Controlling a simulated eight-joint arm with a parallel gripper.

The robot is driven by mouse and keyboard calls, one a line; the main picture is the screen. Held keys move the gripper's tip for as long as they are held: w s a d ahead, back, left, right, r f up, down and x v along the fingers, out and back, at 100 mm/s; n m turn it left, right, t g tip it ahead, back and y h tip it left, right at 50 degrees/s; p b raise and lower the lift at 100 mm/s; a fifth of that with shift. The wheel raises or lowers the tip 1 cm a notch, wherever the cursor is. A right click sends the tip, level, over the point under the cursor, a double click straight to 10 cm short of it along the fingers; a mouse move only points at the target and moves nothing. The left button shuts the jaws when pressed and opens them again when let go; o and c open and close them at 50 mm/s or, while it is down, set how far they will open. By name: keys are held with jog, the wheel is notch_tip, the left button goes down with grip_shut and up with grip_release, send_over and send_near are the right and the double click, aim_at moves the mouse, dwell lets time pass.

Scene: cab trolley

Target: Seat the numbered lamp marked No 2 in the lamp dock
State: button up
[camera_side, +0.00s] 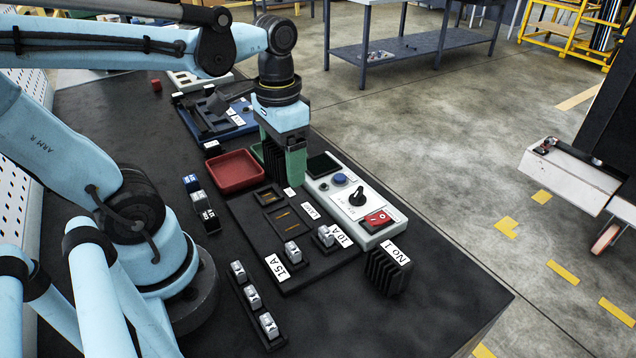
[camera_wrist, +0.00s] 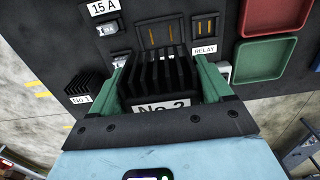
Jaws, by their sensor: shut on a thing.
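My gripper (camera_side: 279,164) is shut on a black finned lamp, whose label No 2 (camera_wrist: 163,107) faces the wrist camera. In the wrist view the lamp's fins (camera_wrist: 160,72) stand between my green fingers. In the side view the lamp (camera_side: 271,166) is partly hidden by the near finger, beside the light grey control panel (camera_side: 345,200). A dark square recess (camera_side: 322,165) lies at the panel's far end, right of my gripper; I cannot tell whether it is the lamp dock. Whether the lamp touches anything beneath is hidden. A like lamp marked No 1 (camera_side: 388,272) stands at the panel's near end.
A red tray (camera_side: 235,172) lies left of my gripper. A black board (camera_side: 265,232) with relay and fuse slots lies in front. Fuses on a strip (camera_side: 253,297) stand nearer. The panel has a black knob (camera_side: 357,197) and a red switch (camera_side: 377,219). The table's right side is free.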

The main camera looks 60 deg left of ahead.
jog(key=shift+a+f, duration=0.1)
jog(key=shift+f, duration=5.05)
jog(key=shift+f, duration=0.3)
jog(key=o, duration=1.2)
jog(key=shift+o, duration=0.2)
jog(key=shift+r, duration=0.1)
jog(key=shift+r, duration=5.9)
jog(key=w+d+f+t, duration=0.1)
jog(key=w+d+t, duration=0.2)
jog(key=w+t, duration=0.2)
jog(key=shift+d+t, duration=0.15)
jog(key=shift+t, duration=0.95)
